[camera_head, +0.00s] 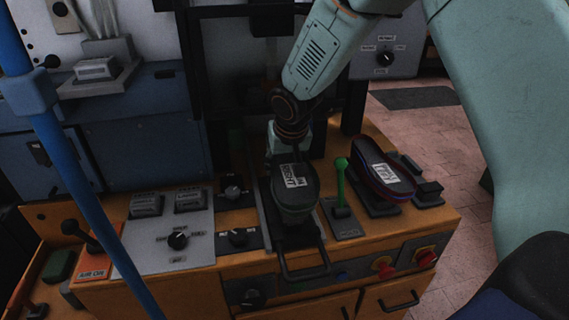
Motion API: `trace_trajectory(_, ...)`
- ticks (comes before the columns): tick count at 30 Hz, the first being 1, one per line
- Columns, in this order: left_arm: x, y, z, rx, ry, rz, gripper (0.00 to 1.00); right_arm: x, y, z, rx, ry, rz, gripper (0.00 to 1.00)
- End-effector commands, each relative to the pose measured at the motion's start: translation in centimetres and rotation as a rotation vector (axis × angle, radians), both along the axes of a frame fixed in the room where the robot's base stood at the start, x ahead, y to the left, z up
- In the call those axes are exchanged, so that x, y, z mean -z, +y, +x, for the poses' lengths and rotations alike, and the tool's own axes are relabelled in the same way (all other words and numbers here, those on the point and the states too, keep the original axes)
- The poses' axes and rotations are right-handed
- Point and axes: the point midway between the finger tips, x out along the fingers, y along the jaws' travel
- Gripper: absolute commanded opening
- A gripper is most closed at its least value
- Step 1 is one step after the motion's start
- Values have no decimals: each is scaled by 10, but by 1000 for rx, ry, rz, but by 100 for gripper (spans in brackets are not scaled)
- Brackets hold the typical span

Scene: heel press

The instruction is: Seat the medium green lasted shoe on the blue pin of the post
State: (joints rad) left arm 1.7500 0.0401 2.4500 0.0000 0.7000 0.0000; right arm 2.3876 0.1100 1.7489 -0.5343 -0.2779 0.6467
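A dark grey-green shoe (298,205) with a white label lies sole up at the middle of the orange bench, over a dark slide with a handle. My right gripper (287,150), on the arm coming in from the upper right, is at the far end of this shoe, pointing down. Its fingertips overlap the shoe's end in the view, and I cannot tell whether they are closed on it. The post and its blue pin are not visible; the shoe covers that area. My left gripper is not in view.
A second dark shoe (383,183) with red and blue edges and a label sits on a stand at right. A green lever (340,183) rises between the shoes. A blue pole (85,190) crosses the left side. A control panel (165,243) with knobs is at left.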

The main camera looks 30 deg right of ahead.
Motion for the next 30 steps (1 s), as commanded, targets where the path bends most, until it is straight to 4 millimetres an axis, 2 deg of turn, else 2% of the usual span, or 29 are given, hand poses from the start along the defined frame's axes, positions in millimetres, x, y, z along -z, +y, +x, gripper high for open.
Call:
trace_trajectory(24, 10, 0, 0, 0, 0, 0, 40, 9, 0, 1, 0, -3, 0, 12)
trace_trajectory(25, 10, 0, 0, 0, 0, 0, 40, 9, 0, 1, 0, -3, 0, 58)
trace_trajectory(30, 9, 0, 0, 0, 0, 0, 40, 9, 0, 0, 0, -1, 0, 72)
